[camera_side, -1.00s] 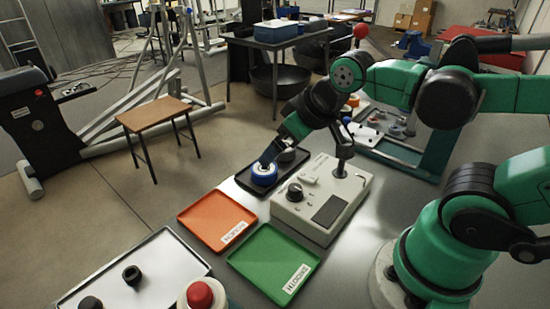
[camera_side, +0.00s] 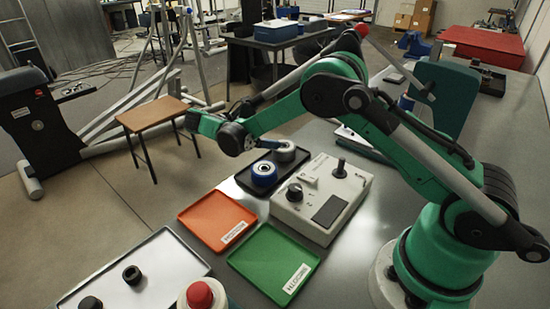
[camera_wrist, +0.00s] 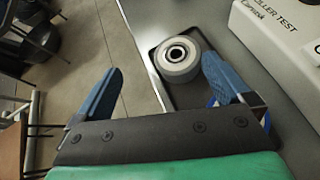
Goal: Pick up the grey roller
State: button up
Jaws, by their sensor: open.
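The grey roller (camera_side: 285,152) stands at the far end of the black tray (camera_side: 243,179). In the wrist view the grey roller (camera_wrist: 184,73) shows its round face and dark centre hole. My gripper (camera_wrist: 162,66) is open and empty, with blue fingers spread wide. The roller lies just beyond the fingertips, closer to the right finger than the left; I cannot tell whether that finger touches it. A blue roller (camera_side: 264,174) stands nearer on the same tray. In the wrist view it is mostly hidden behind the right finger.
The grey test box (camera_side: 318,200) with knobs stands right of the tray. An orange tray (camera_side: 215,220) and a green tray (camera_side: 272,262) lie empty in front. A white tray (camera_side: 160,262) with black parts and a red button (camera_side: 199,294) are at the near edge.

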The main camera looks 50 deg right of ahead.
aim_at(284, 145)
jog(key=f, duration=0.1)
jog(key=f+g+h, duration=0.1)
jog(key=shift+s+f+n+g, duration=0.3)
jog(key=shift+s+f+n, duration=0.05)
jog(key=shift+f+n, duration=0.05)
jog(key=shift+x, duration=2.8)
jog(key=shift+w, duration=0.1)
jog(key=c, duration=1.2)
